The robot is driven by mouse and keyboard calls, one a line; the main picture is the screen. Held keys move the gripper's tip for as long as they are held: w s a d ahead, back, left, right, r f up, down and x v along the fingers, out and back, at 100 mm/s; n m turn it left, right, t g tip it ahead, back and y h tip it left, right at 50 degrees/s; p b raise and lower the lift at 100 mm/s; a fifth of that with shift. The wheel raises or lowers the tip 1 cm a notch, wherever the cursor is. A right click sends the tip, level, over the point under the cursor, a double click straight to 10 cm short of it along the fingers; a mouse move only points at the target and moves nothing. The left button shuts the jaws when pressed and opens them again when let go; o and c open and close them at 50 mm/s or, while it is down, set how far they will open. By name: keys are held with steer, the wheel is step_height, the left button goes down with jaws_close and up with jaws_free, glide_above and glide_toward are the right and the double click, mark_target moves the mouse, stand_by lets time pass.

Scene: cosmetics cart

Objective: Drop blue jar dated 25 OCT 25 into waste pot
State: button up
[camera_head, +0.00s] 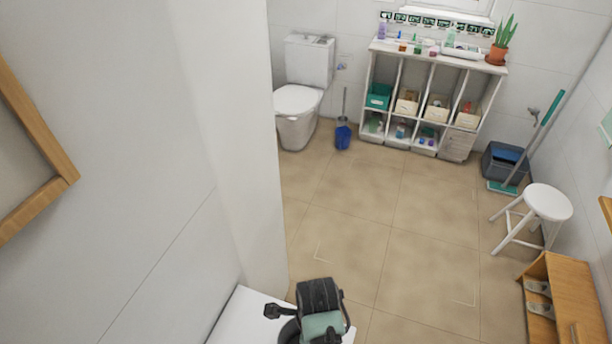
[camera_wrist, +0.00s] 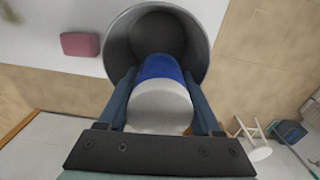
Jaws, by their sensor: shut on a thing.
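My gripper (camera_wrist: 160,76) is shut on a blue jar with a white end (camera_wrist: 160,105), one finger on each side of it. The white end faces the wrist camera and the blue part (camera_wrist: 160,68) points away into the mouth of a round grey pot (camera_wrist: 117,45). The pot's dark inside shows beyond the jar. I cannot tell how deep the jar is in the pot or whether they touch. No date can be read on the jar. In the head view my arm's end (camera_head: 320,318) is at the bottom, and the jar is hidden there.
A pink block (camera_wrist: 80,44) lies on a white surface left of the pot. In the head view, a white shelf cart (camera_head: 435,62) with bottles and boxes stands at the back. A toilet (camera_head: 300,95), white stool (camera_head: 548,203) and wooden bench (camera_head: 572,290) surround open tiled floor.

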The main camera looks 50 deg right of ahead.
steer(key=shift+f+b, duration=0.3)
steer(key=shift+f, duration=0.35)
steer(key=o, duration=1.6)
steer(key=shift+c, duration=0.2)
steer(key=shift+r, duration=0.1)
step_height(320, 180, up, 12)
steer(key=shift+r+p, duration=0.1)
steer(key=shift+p, duration=0.25)
steer(key=shift+r+p, duration=0.4)
steer(key=shift+p, duration=0.05)
